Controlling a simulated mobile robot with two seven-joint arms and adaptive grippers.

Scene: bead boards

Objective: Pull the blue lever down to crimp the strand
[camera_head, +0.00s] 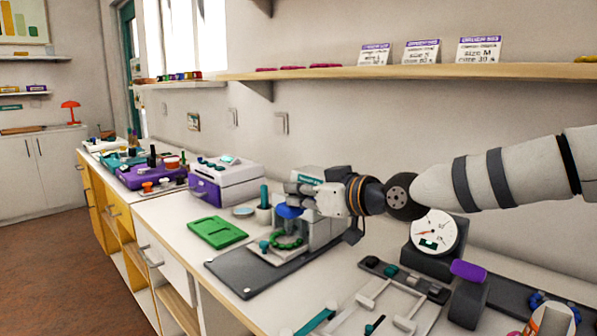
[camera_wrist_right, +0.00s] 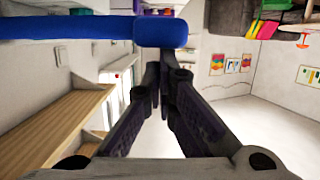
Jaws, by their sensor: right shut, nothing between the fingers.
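The crimp press (camera_head: 322,228) stands on a dark grey base plate (camera_head: 232,276) on the counter. Its blue lever (camera_head: 289,211) shows just below my right gripper (camera_head: 297,190). In the right wrist view the blue lever (camera_wrist_right: 75,27) is a thick bar with a rounded end, crossing the top just beyond the fingertips. My right gripper (camera_wrist_right: 165,75) is shut and empty there. Whether it touches the lever, I cannot tell. A strand of green beads (camera_head: 289,243) lies at the front of the press, under the lever. My left gripper is not in view.
A green tray (camera_head: 218,232) lies left of the press. A teal post in a pale cup (camera_head: 264,212) stands close behind it. A round dial gauge (camera_head: 434,232) stands to the right. A pale frame (camera_head: 385,302) and a purple-topped block (camera_head: 468,290) crowd the front right.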

